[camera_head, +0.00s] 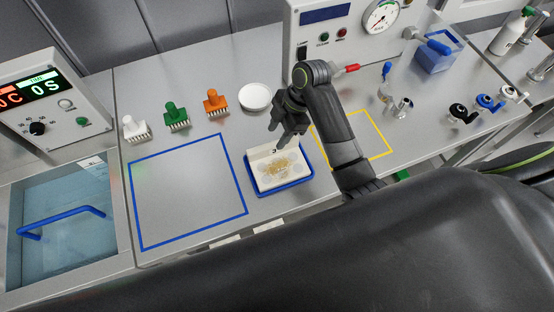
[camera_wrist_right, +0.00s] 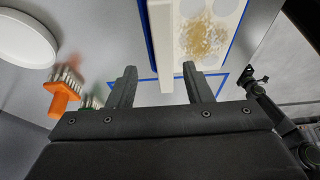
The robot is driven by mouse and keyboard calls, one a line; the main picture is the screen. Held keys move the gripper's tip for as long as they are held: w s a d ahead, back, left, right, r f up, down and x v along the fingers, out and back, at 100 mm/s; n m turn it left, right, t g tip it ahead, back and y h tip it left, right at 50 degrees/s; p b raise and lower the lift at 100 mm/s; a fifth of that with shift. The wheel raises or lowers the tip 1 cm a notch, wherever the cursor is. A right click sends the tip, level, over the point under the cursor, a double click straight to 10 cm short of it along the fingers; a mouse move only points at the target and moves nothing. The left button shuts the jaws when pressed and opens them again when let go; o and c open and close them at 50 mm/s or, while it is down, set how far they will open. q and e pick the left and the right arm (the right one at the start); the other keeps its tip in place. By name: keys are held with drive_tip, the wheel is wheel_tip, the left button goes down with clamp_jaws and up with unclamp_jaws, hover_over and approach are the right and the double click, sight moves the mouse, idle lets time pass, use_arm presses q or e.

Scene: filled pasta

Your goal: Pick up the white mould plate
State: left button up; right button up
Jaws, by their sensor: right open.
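The white mould plate (camera_head: 264,182) lies in a blue-rimmed tray (camera_head: 308,177) on the steel bench, right of the blue outlined square. Its top has round pale recesses with tan crumbs scattered over the middle. My right gripper (camera_head: 279,137) is above the plate's far edge, open and empty. In the right wrist view the two fingertips (camera_wrist_right: 159,70) stand apart, and the edge of the plate (camera_wrist_right: 205,62) runs up between and beyond them. I cannot tell whether a finger touches it. My left gripper is not in view.
A gauge machine (camera_head: 330,30) stands at the back. The blue outlined square (camera_head: 190,190) is empty. A blue-handled lid (camera_head: 62,222) is at left.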

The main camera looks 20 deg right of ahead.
sight(273, 144)
drive_tip(key=x, duration=0.1)
drive_tip(key=p+x, duration=0.1)
drive_tip(key=x, duration=0.1)
drive_tip(key=shift+s+a+f, duration=0.2)
drive_tip(key=shift+s, duration=0.1)
drive_tip(key=shift+a+f, duration=0.25)
drive_tip(key=shift+f, duration=0.35)
drive_tip(key=shift+c, duration=0.4)
clamp_jaws()
